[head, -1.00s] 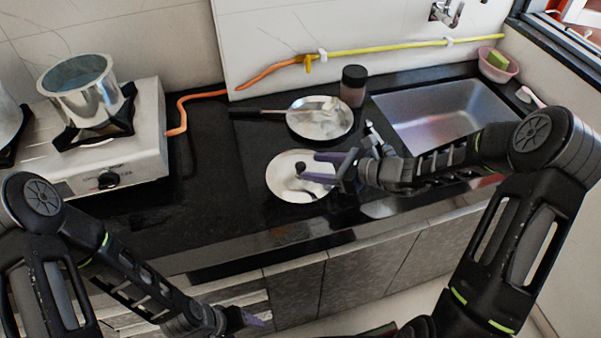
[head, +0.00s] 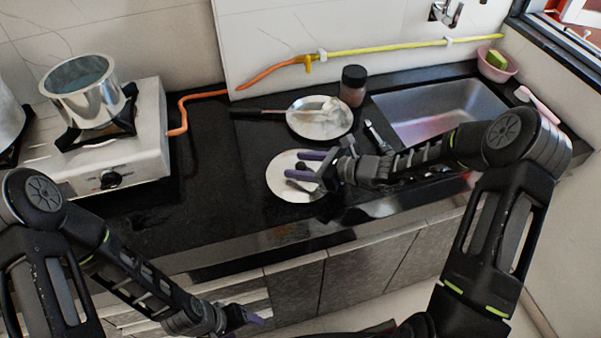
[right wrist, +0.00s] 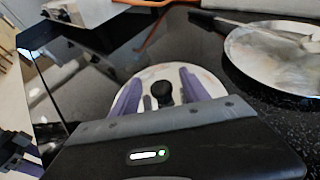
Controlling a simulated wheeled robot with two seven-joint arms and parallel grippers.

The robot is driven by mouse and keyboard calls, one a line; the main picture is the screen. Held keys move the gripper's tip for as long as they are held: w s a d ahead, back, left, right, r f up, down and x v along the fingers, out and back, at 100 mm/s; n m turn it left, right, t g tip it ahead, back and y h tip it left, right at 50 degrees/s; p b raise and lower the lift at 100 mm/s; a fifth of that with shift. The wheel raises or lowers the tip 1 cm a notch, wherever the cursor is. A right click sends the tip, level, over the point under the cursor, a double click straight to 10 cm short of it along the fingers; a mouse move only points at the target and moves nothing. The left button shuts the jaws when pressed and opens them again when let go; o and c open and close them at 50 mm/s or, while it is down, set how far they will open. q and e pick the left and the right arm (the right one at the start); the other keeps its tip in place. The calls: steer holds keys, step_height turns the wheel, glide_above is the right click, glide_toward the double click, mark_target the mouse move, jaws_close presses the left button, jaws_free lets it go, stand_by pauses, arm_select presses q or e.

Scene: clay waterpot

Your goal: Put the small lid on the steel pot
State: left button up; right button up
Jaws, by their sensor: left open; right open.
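The small lid (head: 279,183) is a shiny round disc with a black knob, lying on the dark counter. It also shows in the right wrist view (right wrist: 150,75). My right gripper (head: 304,165) is open over the lid, its purple fingers on either side of the knob. In the right wrist view the fingers (right wrist: 160,90) stand apart with the knob between them; contact cannot be told. The open steel pot (head: 98,104) stands on the stove at the left. My left gripper (head: 242,318) is open and empty, low in front of the counter.
A shallow steel pan (head: 320,124) with a dark handle lies behind the lid, beside a dark-capped jar (head: 353,86). The sink (head: 440,110) is at the right. The stove (head: 150,135) is at the left, with clear counter (head: 205,175) between it and the lid.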

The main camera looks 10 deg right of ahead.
jaws_close()
stand_by(0.6)
